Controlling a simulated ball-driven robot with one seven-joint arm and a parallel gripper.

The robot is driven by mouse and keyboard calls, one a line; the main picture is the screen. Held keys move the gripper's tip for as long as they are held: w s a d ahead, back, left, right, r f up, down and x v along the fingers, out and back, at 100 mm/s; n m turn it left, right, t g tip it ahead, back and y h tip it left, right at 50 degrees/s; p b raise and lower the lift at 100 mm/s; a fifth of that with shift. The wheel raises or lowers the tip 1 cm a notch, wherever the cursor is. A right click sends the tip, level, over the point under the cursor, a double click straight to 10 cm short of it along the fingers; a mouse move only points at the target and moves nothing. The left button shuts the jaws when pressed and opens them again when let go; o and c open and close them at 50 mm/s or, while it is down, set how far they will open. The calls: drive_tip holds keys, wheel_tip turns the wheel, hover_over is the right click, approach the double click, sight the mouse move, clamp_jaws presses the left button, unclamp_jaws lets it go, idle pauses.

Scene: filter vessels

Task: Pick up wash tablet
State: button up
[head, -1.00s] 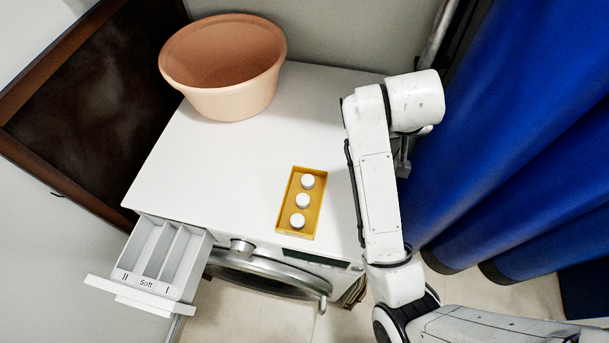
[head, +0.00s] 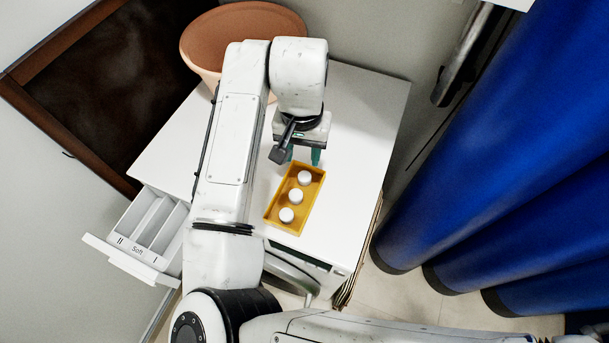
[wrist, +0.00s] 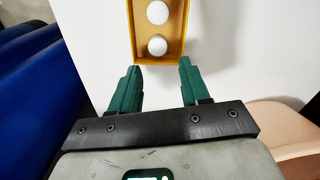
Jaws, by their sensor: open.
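Three round white wash tablets lie in a row in a shallow yellow tray (head: 272,218) on the white machine top. In the head view they are the far tablet (head: 304,178), the middle tablet (head: 295,195) and the near tablet (head: 286,215). My gripper (head: 302,158) is open and empty, above the machine top just beyond the tray's far end. In the wrist view its green fingers (wrist: 158,80) are spread apart short of the tray's edge. Two tablets show there, the closer one (wrist: 157,46) and another (wrist: 157,12); the third is out of that view.
A washing machine (head: 360,110) carries the tray. Its detergent drawer (head: 150,232) stands pulled out at the front left. A peach basin (head: 200,50) sits at the back, partly hidden by my arm. A blue curtain (head: 480,150) hangs on the right.

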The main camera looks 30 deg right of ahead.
sight(305, 177)
drive_tip(key=shift+d+f+p, duration=0.2)
drive_tip(key=shift+f+p, duration=0.2)
drive_tip(key=shift+f, duration=1.8)
drive_tip(key=shift+d+f+p, duration=0.15)
drive_tip(key=shift+f+p, duration=0.2)
drive_tip(key=shift+f, duration=1.8)
drive_tip(key=c, duration=0.8)
drive_tip(key=shift+r, duration=0.15)
